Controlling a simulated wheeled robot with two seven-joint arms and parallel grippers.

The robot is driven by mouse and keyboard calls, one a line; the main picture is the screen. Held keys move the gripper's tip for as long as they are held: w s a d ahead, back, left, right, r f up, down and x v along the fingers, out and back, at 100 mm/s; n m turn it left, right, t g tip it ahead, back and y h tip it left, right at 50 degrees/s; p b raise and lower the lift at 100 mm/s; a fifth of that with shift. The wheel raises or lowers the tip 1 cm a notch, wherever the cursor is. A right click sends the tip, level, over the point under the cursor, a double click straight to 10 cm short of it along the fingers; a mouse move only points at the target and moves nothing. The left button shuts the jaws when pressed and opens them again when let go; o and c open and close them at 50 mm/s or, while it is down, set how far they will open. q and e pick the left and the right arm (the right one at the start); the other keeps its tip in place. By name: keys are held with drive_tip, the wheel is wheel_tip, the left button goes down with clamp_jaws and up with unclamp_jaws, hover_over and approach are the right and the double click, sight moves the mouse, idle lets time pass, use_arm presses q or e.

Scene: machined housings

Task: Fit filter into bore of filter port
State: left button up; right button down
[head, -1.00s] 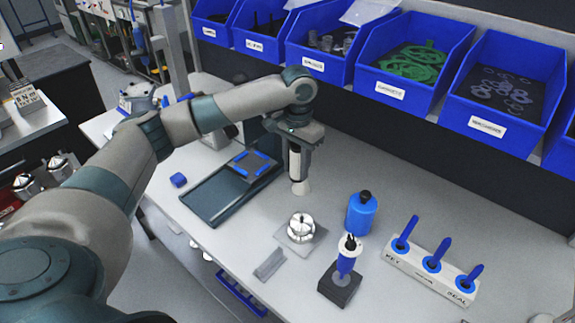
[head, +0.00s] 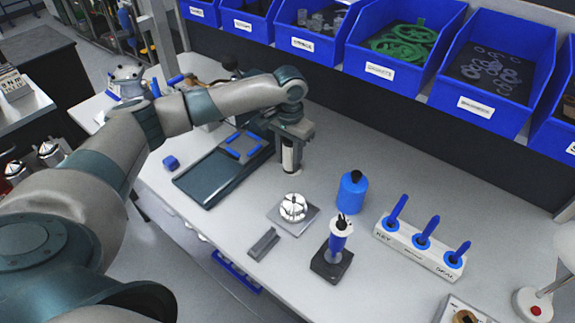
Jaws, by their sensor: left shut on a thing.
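My left gripper (head: 291,158) hangs pointing down over the table and is shut on a pale cylindrical part, which I take to be the filter (head: 288,158). The fingers hide much of it. A round silver machined housing (head: 293,207), probably the filter port, sits on a flat grey plate (head: 309,221) in front of and below the gripper. The held part is apart from the housing. The bore cannot be made out clearly at this size. My right gripper is not in view.
A blue bottle (head: 352,194) and a blue-and-white tool on a black base (head: 331,263) stand right of the housing. A white rack (head: 420,249) holds blue-handled tools. A dark tray (head: 210,182) lies left, a grey block (head: 263,244) in front. Blue bins (head: 405,50) line the back.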

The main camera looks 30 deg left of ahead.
sight(289, 169)
use_arm(q)
drive_tip(key=shift+f, duration=0.55)
drive_tip(key=shift+f, duration=0.5)
drive_tip(key=shift+f+p, duration=0.6)
drive_tip(key=shift+f, duration=0.75)
drive_tip(key=o, duration=1.1)
drive_tip(key=shift+f, duration=0.1)
drive_tip(key=shift+c, duration=0.2)
